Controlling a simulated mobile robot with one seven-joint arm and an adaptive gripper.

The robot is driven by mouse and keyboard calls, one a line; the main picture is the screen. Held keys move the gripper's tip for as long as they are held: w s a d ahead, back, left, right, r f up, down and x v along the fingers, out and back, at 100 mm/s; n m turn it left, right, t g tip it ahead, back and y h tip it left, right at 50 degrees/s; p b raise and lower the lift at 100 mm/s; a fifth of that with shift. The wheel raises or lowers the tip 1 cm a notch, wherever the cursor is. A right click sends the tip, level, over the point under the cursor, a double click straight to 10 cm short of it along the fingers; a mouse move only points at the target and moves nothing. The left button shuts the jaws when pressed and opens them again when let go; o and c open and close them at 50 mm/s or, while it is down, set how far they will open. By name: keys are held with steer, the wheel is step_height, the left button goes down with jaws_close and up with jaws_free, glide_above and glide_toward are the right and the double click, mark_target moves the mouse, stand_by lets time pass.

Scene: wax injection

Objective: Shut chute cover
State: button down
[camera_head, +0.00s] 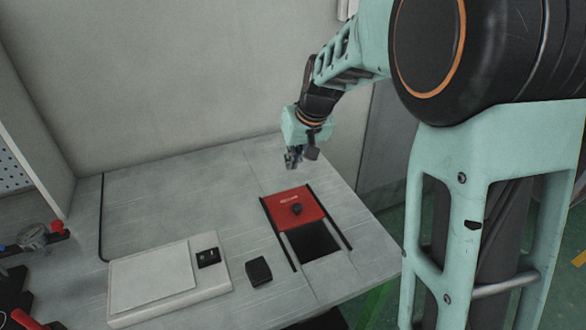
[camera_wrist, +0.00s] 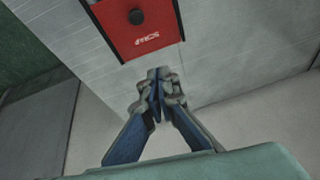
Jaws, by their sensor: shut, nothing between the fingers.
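The red chute cover (camera_head: 295,207) with a dark round knob (camera_head: 296,209) lies flat between two black rails on the table. It covers the far part of the chute. The dark chute opening (camera_head: 314,240) shows uncovered in front of it. My gripper (camera_head: 292,161) hangs above the table beyond the far edge of the cover, apart from it, with its fingers shut and empty. In the wrist view the cover (camera_wrist: 137,36) and its knob (camera_wrist: 136,17) show at the top, ahead of my gripper's closed fingertips (camera_wrist: 158,76).
A white flat scale-like device (camera_head: 152,278) and a small black block (camera_head: 258,271) stand left of the chute. A black rail (camera_head: 294,250) runs along the chute's left side. Tools with red handles lie at the far left. The table's back middle is clear.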

step_height(320, 180, down, 3)
steer(key=w+n, duration=0.1)
steer(key=n, duration=0.2)
glide_above(290, 205)
steer(key=w+a, duration=0.1)
steer(key=w, duration=0.1)
steer(key=shift+g, duration=0.3)
step_height(290, 205, down, 10)
steer(key=shift+s+r+b, duration=0.1)
steer(key=shift+r+b, duration=0.1)
steer(key=shift+b, duration=0.2)
steer(key=s+d, duration=0.1)
steer(key=s, duration=0.1)
steer(key=shift+s+d, duration=0.35)
steer(key=shift+s, duration=0.05)
steer(key=shift+s+d, duration=0.2)
steer(key=shift+s, duration=0.1)
steer(key=shift+f, duration=0.1)
